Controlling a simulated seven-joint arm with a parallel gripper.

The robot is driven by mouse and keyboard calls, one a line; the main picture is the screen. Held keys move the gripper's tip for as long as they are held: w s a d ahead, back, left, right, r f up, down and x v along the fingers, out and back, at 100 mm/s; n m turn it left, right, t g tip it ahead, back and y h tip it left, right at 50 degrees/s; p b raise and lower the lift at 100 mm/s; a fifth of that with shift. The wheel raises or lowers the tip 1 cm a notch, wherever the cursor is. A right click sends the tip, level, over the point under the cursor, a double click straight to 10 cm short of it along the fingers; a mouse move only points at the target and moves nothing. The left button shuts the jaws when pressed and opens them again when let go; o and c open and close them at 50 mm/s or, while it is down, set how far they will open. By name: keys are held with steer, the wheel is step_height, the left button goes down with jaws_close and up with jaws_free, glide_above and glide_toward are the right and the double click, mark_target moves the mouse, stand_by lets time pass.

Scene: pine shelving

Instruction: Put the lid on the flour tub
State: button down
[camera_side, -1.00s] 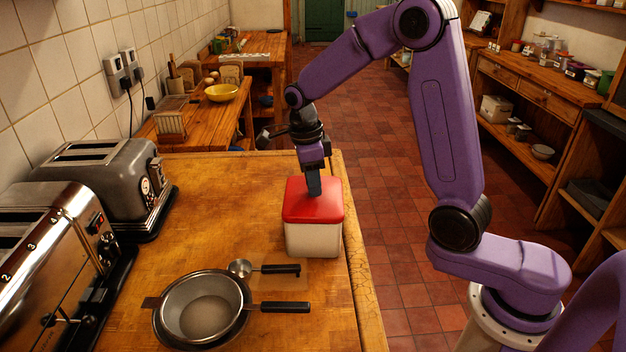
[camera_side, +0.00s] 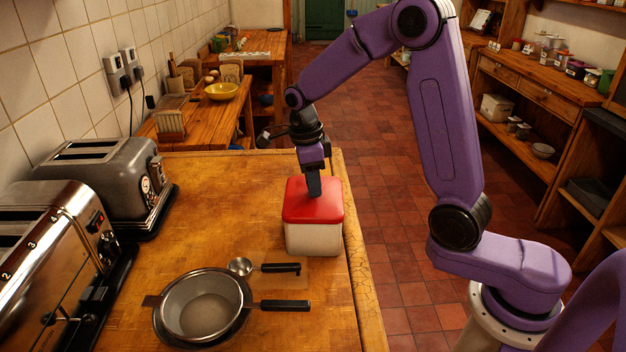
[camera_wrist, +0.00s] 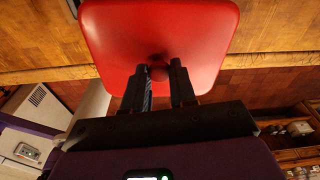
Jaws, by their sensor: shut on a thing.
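The red lid (camera_side: 313,208) sits on top of the cream flour tub (camera_side: 313,239) near the right edge of the worktop. It looks level and lined up with the tub's walls in the side view. My gripper (camera_side: 314,190) points down from above, shut on the lid's small knob. In the wrist view the red lid (camera_wrist: 160,35) fills the top middle, and my gripper (camera_wrist: 158,72) has a finger on each side of the round knob. The tub is hidden under the lid in the wrist view.
A sieve or pan (camera_side: 203,305) and a small measuring spoon (camera_side: 241,266) lie on the worktop in front of the tub. Two toasters (camera_side: 100,175) stand at the left by the tiled wall. The worktop (camera_side: 220,205) between toasters and tub is clear.

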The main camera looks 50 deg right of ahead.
steer(key=shift+f, duration=0.45)
stand_by(0.6)
steer(key=shift+c, duration=1.8)
jaws_free()
steer(key=shift+r, duration=0.1)
steer(key=shift+r, duration=3.4)
jaws_close()
